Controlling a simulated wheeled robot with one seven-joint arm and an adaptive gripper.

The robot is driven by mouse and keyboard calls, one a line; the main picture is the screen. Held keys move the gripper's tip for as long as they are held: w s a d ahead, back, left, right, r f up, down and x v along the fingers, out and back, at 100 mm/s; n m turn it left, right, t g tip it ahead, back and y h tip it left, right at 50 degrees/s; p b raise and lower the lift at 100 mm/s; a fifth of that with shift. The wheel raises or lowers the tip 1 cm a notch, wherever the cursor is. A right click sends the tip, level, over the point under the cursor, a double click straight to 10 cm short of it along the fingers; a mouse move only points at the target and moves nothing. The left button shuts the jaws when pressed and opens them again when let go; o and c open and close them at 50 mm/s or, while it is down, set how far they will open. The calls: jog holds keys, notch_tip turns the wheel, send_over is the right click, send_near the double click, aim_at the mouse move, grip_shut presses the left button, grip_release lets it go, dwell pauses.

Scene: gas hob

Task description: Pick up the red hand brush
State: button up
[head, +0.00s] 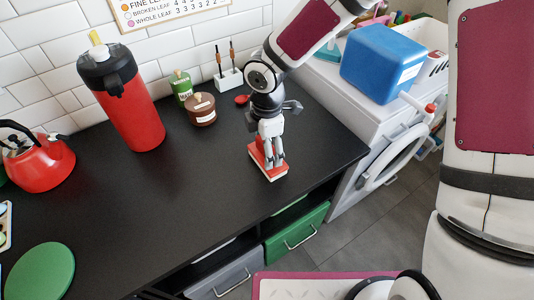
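The red hand brush (257,158) lies on the black counter near its front edge, a red body over a pale lower side. My gripper (272,163) points straight down at it, with its fingertips at the red body. The fingers hide part of the brush. I cannot tell whether they are shut on it or only beside it. The brush appears to rest on the counter.
Behind stand a brown jar (201,112), a green bottle (181,88), a white holder (229,79) and a small red object (242,100). A red flask (131,112) and red kettle (37,163) are left. A blue box (380,62) sits right. The middle counter is clear.

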jog(key=shift+r, duration=0.6)
jog(key=shift+s+d+r, duration=0.1)
jog(key=shift+s+r, duration=0.2)
jog(key=shift+r, duration=0.35)
jog(key=shift+s+d+r, duration=0.1)
jog(key=shift+s+r, duration=0.15)
jog(key=shift+r, duration=0.35)
jog(key=s+d+r+p, duration=0.1)
jog(key=s+d, duration=0.3)
jog(key=s, duration=1)
jog(key=shift+s+r, duration=0.15)
